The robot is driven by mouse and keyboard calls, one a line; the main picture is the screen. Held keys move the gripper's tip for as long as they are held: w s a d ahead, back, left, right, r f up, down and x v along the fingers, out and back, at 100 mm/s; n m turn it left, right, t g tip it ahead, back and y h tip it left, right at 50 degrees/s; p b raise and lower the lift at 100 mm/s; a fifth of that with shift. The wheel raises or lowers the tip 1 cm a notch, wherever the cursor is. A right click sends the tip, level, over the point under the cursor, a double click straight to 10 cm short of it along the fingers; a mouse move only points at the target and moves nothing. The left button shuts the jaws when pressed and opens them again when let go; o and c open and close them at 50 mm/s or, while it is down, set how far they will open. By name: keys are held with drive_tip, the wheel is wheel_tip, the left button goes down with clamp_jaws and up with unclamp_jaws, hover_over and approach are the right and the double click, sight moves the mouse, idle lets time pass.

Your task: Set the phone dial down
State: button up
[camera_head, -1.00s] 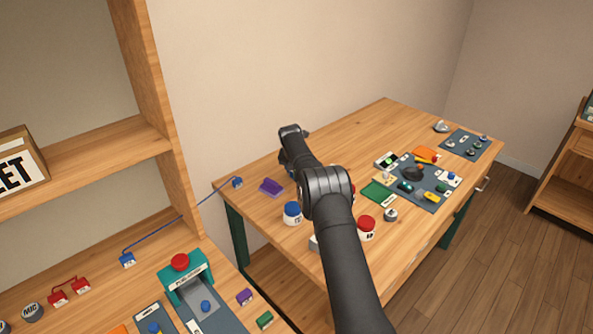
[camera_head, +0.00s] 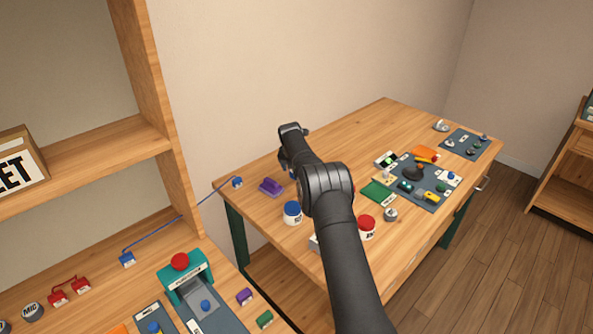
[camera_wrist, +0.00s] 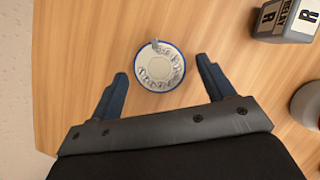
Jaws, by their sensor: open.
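The phone dial (camera_wrist: 160,67) shows in the wrist view as a round pale disc with a blue rim and a ring of finger holes. It appears to lie face up on the wooden table (camera_wrist: 90,45). My gripper (camera_wrist: 163,84) is open, with one dark blue finger on each side of the dial and a visible gap to both. In the head view my arm covers the dial and the gripper's fingertips.
A grey box marked RELAY (camera_wrist: 288,20) stands to the right in the wrist view. The table's back middle is clear.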

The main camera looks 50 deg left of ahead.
drive_tip(key=v, duration=1.1)
drive_tip(key=shift+f, duration=0.15)
drive_tip(key=x, duration=1.2)
drive_tip(key=shift+f, duration=0.1)
wheel_tip(320, 180, up, 3)
drive_tip(key=shift+f, duration=0.2)
drive_tip(key=shift+r, duration=0.5)
drive_tip(key=shift+f, duration=0.1)
